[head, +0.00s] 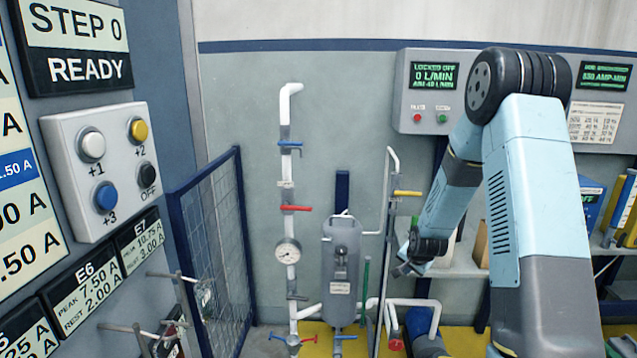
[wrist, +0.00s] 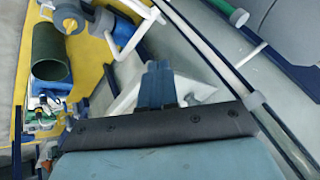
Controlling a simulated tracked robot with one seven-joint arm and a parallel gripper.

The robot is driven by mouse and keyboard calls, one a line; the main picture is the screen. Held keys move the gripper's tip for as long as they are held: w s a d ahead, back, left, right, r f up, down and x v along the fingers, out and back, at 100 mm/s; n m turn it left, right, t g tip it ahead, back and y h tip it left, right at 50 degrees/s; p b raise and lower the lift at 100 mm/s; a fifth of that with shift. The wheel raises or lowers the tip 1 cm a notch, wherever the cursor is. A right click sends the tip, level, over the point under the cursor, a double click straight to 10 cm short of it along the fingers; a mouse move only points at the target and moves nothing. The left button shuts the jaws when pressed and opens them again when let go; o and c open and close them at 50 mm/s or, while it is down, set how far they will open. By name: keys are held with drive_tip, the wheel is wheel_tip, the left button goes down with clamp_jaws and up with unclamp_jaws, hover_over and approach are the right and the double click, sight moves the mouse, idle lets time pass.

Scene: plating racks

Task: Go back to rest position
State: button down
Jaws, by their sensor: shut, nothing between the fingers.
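My arm rises at the right of the head view, bends at a dark elbow and reaches down to the left. My gripper (head: 404,268) hangs at its end, in front of the wall, to the right of a grey tank (head: 341,265). In the wrist view the two dark blue fingers (wrist: 157,72) are together with nothing between them. The finger tips are small and partly hidden by the wrist in the head view.
White pipes with a red valve handle (head: 296,208) and a gauge (head: 288,252) stand left of my gripper. A yellow-handled valve (head: 407,193) is close above it. A shelf (head: 455,265) lies behind. A blue mesh fence (head: 213,265) and button panel (head: 108,165) stand left.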

drive_tip(key=s+a+r+n, duration=0.1)
drive_tip(key=s+r+n, duration=0.1)
drive_tip(key=s+r, duration=0.8)
drive_tip(key=s+a+r+n, duration=0.2)
drive_tip(key=s+r, duration=0.4)
drive_tip(key=r, duration=0.9)
drive_tip(key=s+a+r+n, duration=0.1)
drive_tip(key=s+r, duration=0.3)
drive_tip(key=s, duration=0.8)
drive_tip(key=s+r+n+g, duration=0.1)
drive_tip(key=s+r+n, duration=0.2)
drive_tip(key=s, duration=0.9)
drive_tip(key=shift+a+r, duration=0.35)
drive_tip(key=shift+r, duration=0.6)
